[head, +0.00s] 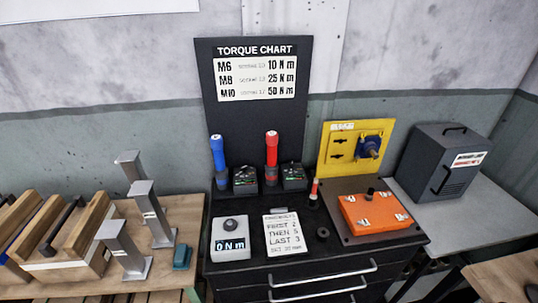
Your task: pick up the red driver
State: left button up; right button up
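The red driver (271,150) stands upright at the back of the black tool cabinet, in front of the torque chart board (255,110). Its lower end is dark, and the exact way it is held at its base is too small to tell. A blue driver (218,153) stands upright to its left. A small dark unit (245,180) with a lit display sits beside the blue driver, and a similar unit (293,177) sits just right of the red driver. Neither of my grippers shows in the head view.
On the cabinet (255,276) are a "0 Nm" box (230,240), a note card (284,232), a small red-topped item (314,190) and an orange box (374,212). A yellow panel (340,150) stands behind. Metal posts (150,212) stand on the left bench.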

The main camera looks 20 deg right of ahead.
aim_at(271, 137)
jog(key=l+z, duration=0.15)
jog(key=z, duration=0.35)
jog(key=i+l+z, duration=0.1)
jog(key=z, duration=0.35)
jog(key=l+z, duration=0.1)
jog(key=z, duration=0.4)
jog(key=k+j+z, duration=0.2)
jog(key=j, duration=0.2)
jog(key=k+j+z, duration=0.25)
jog(key=j, duration=0.15)
jog(key=k+j+z, duration=0.2)
jog(key=j, duration=0.2)
